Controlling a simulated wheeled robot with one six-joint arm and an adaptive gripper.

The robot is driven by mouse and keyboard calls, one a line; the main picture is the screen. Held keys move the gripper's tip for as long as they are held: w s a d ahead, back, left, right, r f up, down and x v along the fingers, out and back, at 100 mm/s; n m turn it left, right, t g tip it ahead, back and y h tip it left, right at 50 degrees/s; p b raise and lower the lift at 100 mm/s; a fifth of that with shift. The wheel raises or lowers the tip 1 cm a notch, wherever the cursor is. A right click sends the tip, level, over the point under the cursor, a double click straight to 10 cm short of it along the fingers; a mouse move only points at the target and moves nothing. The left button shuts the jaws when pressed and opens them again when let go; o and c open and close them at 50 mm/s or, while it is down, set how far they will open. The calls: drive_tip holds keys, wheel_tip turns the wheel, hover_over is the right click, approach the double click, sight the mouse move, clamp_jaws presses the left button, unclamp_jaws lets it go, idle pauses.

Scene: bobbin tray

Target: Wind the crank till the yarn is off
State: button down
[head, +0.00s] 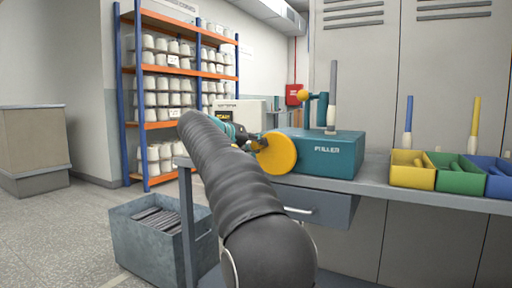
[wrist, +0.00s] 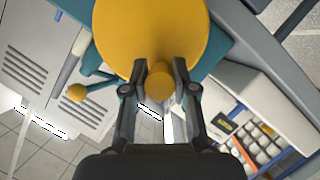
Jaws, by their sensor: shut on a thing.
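The teal puller box (head: 330,153) stands on the bench, with the yellow crank disc (head: 279,155) on its left side. In the wrist view the disc (wrist: 150,28) fills the top middle, and its round yellow crank knob (wrist: 159,86) sits between my fingertips. My gripper (wrist: 160,84) is shut on this knob; in the head view the gripper (head: 248,139) is at the disc's left edge, partly behind my arm. A bobbin (head: 331,100), pale below and grey above, stands upright on the box. I cannot make out how much yarn is on it.
A teal post with a yellow ball (head: 303,95) rises behind the box. Yellow (head: 412,179), green (head: 455,184) and blue bins stand at the bench's right. A shelf of cones (head: 165,125) is at the back left. A grey crate (head: 150,250) stands on the floor.

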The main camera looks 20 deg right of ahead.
drive_tip(key=c, duration=0.9)
unclamp_jaws()
drive_tip(key=v, duration=1.2)
